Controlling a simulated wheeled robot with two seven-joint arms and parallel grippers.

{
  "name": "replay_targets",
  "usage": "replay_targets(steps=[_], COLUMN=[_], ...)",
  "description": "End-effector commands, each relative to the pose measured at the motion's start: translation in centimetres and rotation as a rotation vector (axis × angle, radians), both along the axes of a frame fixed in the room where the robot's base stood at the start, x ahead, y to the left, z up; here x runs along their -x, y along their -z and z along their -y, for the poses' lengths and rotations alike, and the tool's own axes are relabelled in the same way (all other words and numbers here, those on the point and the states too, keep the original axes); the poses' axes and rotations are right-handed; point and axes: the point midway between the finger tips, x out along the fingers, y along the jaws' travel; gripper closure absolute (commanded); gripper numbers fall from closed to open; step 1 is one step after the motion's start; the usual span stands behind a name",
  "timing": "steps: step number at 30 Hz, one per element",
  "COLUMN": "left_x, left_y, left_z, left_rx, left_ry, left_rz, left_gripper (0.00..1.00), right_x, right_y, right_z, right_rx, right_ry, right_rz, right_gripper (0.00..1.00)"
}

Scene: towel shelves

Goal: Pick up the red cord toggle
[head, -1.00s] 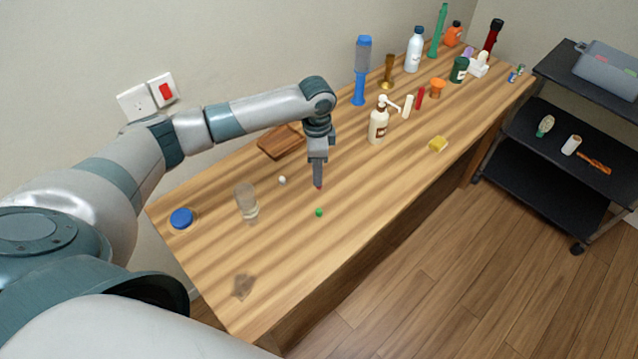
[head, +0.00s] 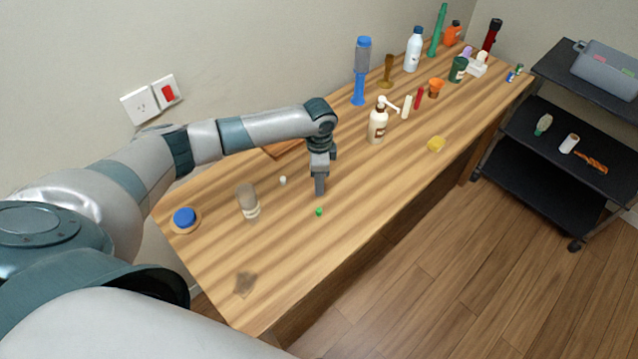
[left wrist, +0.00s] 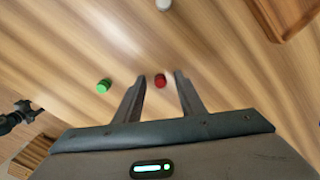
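The red cord toggle (left wrist: 160,80) is a small red piece on the wooden table, seen in the left wrist view between the tips of my left gripper (left wrist: 158,86). The fingers are apart, with a gap on each side of the toggle. In the head view my left gripper (head: 320,192) points down at the table and hides the toggle. A green toggle (head: 319,212) lies just in front of it and also shows in the left wrist view (left wrist: 104,86). My right gripper is not in view.
A small white piece (head: 283,180) and a clear jar (head: 247,202) stand left of the gripper. A wooden board (head: 284,150) lies behind the arm.

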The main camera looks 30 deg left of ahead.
Motion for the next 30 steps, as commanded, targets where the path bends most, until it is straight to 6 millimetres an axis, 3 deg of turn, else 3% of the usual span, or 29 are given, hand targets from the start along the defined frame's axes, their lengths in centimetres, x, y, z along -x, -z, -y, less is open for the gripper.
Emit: replay_targets(steps=[8,13,30], left_x=[-0.02,-0.02,-0.06], left_y=[-0.05,-0.06,-0.33], left_z=[0.00,0.00,0.00], left_rx=[0.000,0.000,0.000], left_ry=[0.000,0.000,0.000], left_rz=[0.000,0.000,0.001], left_gripper=[0.64,1.00,1.00], right_x=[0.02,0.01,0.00], right_y=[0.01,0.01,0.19], right_z=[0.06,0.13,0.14], right_rx=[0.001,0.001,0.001], right_ry=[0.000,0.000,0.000], right_rz=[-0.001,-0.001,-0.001], right_gripper=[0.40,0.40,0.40])
